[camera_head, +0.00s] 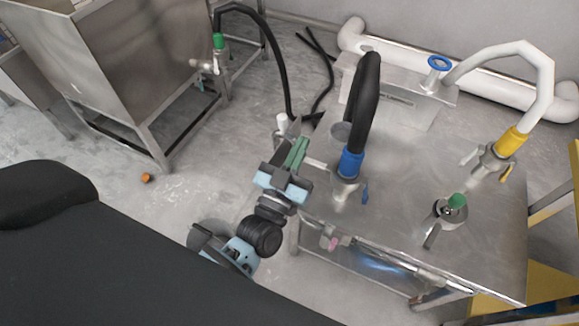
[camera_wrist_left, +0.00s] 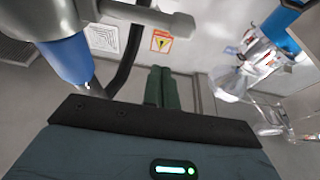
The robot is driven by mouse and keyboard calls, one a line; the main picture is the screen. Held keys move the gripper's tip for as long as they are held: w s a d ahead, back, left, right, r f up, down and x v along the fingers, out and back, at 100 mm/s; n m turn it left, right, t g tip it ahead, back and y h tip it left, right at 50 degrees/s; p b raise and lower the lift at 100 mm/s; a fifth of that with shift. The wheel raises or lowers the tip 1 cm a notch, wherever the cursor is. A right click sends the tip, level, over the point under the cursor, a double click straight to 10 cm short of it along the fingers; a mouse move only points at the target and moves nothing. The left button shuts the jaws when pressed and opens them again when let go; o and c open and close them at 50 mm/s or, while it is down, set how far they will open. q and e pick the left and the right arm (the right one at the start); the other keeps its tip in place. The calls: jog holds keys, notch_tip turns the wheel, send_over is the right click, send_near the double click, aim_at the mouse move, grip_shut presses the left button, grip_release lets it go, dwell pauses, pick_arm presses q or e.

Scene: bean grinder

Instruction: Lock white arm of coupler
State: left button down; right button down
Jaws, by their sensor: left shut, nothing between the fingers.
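A coupler with a blue collar (camera_head: 350,163) stands on the left part of the steel table, with a black hose (camera_head: 367,95) rising from it. A pale lever arm (camera_head: 316,163) sticks out left from this coupler; a blue one hangs on its right side. My left gripper (camera_head: 301,143), with green fingers, is shut and empty just left of the coupler, near the pale arm. I cannot tell if they touch. In the left wrist view the shut fingers (camera_wrist_left: 161,72) point ahead, below a grey lever (camera_wrist_left: 148,14) and right of a blue collar (camera_wrist_left: 68,58). My right gripper is out of view.
On the table (camera_head: 400,225), a yellow-collared coupler (camera_head: 511,141) with a white hose stands at right, and a green-topped fitting (camera_head: 456,202) nearer the front. A blue valve wheel (camera_head: 439,62) is behind.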

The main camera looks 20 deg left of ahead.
aim_at(312, 162)
pick_arm(q)
notch_tip(312, 162, down, 4)
jog(key=shift+s+f+b, duration=0.1)
jog(key=shift+s+b, duration=0.05)
jog(key=shift+b, duration=0.2)
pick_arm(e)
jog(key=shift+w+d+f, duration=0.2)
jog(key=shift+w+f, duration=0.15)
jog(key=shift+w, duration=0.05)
pick_arm(q)
jog(key=shift+f+n, duration=0.1)
jog(key=shift+n, duration=0.2)
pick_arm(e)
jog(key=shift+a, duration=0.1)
